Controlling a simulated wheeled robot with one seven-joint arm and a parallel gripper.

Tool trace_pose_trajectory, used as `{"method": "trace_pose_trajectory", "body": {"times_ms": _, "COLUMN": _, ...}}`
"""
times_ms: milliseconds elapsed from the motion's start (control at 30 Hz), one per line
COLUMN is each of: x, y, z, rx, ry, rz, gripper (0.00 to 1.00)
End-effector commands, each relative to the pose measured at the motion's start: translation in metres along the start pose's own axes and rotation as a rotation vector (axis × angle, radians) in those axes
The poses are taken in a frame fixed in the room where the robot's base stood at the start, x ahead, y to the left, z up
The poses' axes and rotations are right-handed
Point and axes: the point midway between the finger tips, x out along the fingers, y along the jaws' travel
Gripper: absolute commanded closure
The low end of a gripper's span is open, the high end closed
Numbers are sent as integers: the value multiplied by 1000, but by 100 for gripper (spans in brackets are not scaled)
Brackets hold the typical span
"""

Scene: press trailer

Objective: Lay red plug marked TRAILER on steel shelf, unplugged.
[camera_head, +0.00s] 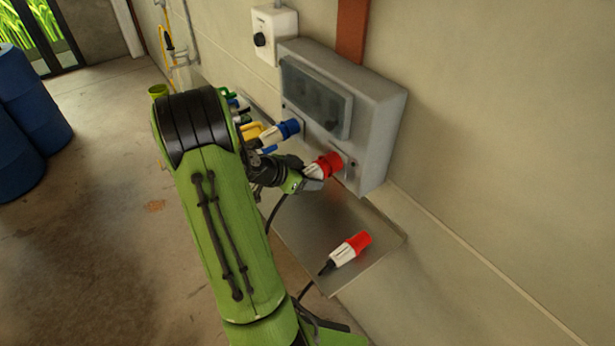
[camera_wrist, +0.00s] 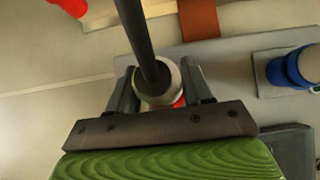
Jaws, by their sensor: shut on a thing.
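My gripper (camera_head: 298,181) is shut on a white-and-red plug (camera_head: 314,171) at the front of the grey socket box (camera_head: 380,128). The plug's red end meets the red socket area on the box; I cannot tell whether it is fully seated. In the wrist view, my fingers (camera_wrist: 160,88) stand on both sides of the plug's pale rear end (camera_wrist: 174,78), and a dark cable crosses in front. A second red-and-white plug (camera_head: 349,248) lies on the steel shelf (camera_head: 318,222) below. No TRAILER marking is readable on either plug.
A blue plug (camera_head: 279,132) sits at the box left of my gripper; blue also shows in the wrist view (camera_wrist: 303,68). A white switch box (camera_head: 275,30) is above left. Blue barrels (camera_head: 32,100) stand at far left. The shelf has bare room around the lying plug.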

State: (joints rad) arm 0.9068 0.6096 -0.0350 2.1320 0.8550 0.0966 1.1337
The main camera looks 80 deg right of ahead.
Motion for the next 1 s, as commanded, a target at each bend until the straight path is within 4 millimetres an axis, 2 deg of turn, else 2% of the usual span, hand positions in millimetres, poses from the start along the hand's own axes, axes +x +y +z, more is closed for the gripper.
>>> {"method": "trace_pose_trajectory", "body": {"times_ms": 1000, "x": -36, "y": 0, "z": 30, "rx": 0, "ry": 0, "rz": -2, "gripper": 86}}
